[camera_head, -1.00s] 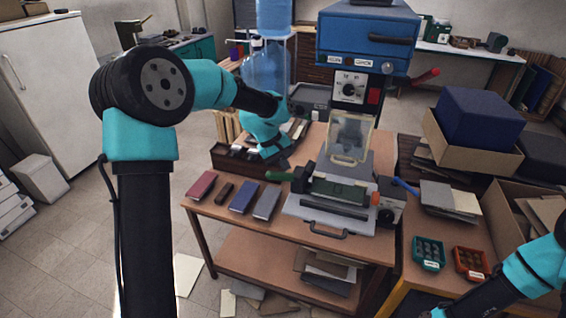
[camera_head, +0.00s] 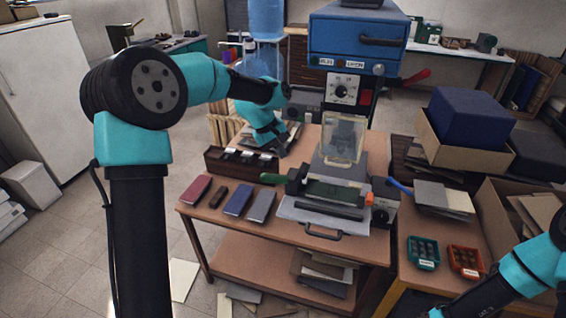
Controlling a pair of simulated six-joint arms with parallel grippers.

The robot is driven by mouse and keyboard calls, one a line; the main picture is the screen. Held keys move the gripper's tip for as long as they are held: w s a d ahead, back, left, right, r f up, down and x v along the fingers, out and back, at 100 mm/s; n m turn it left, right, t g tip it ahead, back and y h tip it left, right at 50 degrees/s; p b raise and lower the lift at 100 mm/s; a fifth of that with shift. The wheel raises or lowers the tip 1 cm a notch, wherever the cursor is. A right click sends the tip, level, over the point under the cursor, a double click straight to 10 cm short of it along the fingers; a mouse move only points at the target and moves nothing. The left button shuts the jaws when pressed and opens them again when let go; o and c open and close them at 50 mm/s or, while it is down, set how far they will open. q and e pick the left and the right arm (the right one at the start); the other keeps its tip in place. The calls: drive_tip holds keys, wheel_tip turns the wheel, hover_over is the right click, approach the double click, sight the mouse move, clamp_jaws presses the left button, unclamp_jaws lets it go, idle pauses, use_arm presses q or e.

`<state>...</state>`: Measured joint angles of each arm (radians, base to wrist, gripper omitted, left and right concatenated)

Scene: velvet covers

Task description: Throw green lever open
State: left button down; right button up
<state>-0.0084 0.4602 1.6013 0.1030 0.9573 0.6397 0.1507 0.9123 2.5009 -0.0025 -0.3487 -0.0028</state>
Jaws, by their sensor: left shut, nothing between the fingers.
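The green lever (camera_head: 272,178) sticks out to the left from the low clamp unit (camera_head: 335,190) of the press on the wooden table. A blue lever (camera_head: 399,187) is on the unit's right side, and a red lever (camera_head: 415,76) is higher up on the press (camera_head: 357,40). My left gripper (camera_head: 272,147) is shut and empty, behind and above the green lever, apart from it; its fingertips are hard to make out. My right arm comes in at the lower right, and its gripper is out of frame.
A red book (camera_head: 196,189), a blue book (camera_head: 238,199) and a grey book (camera_head: 262,205) lie left of the clamp unit. A dark rack (camera_head: 228,163) stands behind them. A green tray (camera_head: 422,252) and an orange tray (camera_head: 466,261) sit on the right table.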

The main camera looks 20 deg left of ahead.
use_arm(q)
drive_tip(key=a+f+v, duration=0.1)
drive_tip(key=a+v, duration=0.1)
drive_tip(key=v, duration=0.6)
drive_tip(key=shift+s+r, duration=0.25)
drive_tip(key=shift+r, duration=0.05)
drive_tip(key=shift+f, duration=0.1)
drive_tip(key=s+a+f+m+t, duration=0.1)
drive_tip(key=s+f, duration=0.2)
drive_tip(key=f, duration=1.1)
drive_tip(key=s+a+f+m, duration=0.15)
drive_tip(key=s+f, duration=0.25)
drive_tip(key=f, duration=1)
drive_tip(key=s+d+f+m, duration=0.2)
drive_tip(key=s+d+f, duration=0.5)
drive_tip(key=s+f, duration=0.1)
drive_tip(key=s+d+f+m+g+y, duration=0.1)
drive_tip(key=s+d+f+m, duration=0.1)
drive_tip(key=s+d+f, duration=0.5)
drive_tip(key=s+f, duration=0.1)
drive_tip(key=s, duration=0.3)
drive_tip(key=shift+g, duration=0.3)
drive_tip(key=shift+s+a, duration=0.1)
